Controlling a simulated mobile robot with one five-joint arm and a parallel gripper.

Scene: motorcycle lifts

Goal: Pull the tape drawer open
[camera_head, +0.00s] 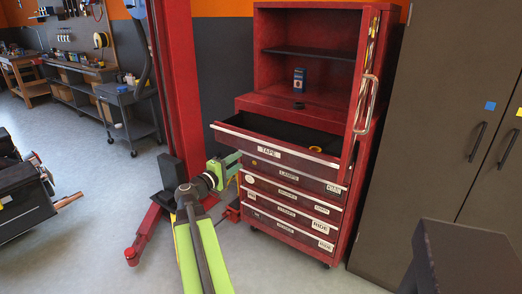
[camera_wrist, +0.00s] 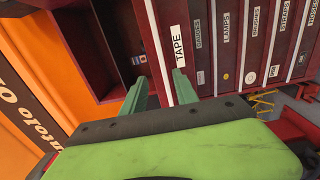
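The red tool cabinet's tape drawer (camera_head: 268,151), labelled TAPE, stands pulled out, with its dark inside showing from above. In the head view my gripper (camera_head: 236,160) is at the drawer's left front, partly hidden by my arm.
Closed, labelled drawers (camera_head: 285,195) lie below. A red lift post (camera_head: 175,80) stands left.

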